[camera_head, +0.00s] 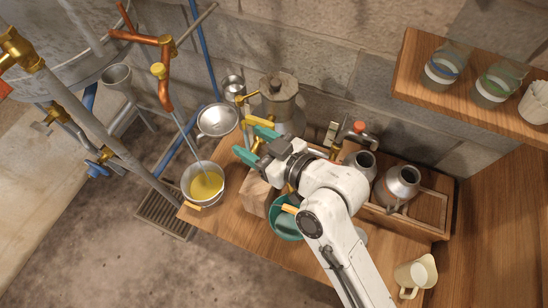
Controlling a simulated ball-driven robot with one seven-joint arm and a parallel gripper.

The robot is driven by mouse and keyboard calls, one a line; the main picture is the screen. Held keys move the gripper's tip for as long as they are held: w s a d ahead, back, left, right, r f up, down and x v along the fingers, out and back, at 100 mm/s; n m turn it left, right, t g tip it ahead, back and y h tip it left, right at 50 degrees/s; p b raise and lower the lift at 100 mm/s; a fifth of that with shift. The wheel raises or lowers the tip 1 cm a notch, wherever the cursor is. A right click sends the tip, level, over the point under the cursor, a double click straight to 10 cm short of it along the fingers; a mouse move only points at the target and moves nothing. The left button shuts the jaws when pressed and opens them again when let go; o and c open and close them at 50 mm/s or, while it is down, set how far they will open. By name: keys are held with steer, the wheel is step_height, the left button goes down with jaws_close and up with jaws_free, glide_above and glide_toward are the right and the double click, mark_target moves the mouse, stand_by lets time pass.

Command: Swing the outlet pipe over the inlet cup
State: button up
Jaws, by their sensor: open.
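A copper pipe (163,88) with a yellow collar hangs at the upper left; it looks like the outlet pipe. A thin grey line runs from its lower end to a metal pail of yellow liquid (207,184). A grey funnel-shaped cup (117,76) stands left of the pipe and may be the inlet cup. The pipe's end is apart from this cup. My gripper (248,142), with teal fingers, is open over the bench, right of the pail and well away from the pipe. I see nothing between its fingers.
Two metal flasks (398,184) sit in a wooden tray at right. Jars (442,66) stand on a shelf. A cream jug (412,276) is at bottom right.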

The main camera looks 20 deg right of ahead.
steer(key=shift+s+d+f+g+h, duration=0.2)
steer(key=shift+s+d+f, duration=0.2)
steer(key=shift+d+f, duration=0.15)
steer(key=shift+s+d+f+g+h, duration=0.1)
steer(key=shift+s+d+f+h, duration=0.1)
steer(key=shift+s+d+f, duration=0.35)
steer(key=shift+w+a+f, duration=0.1)
steer(key=shift+w, duration=0.1)
steer(key=shift+c, duration=0.2)
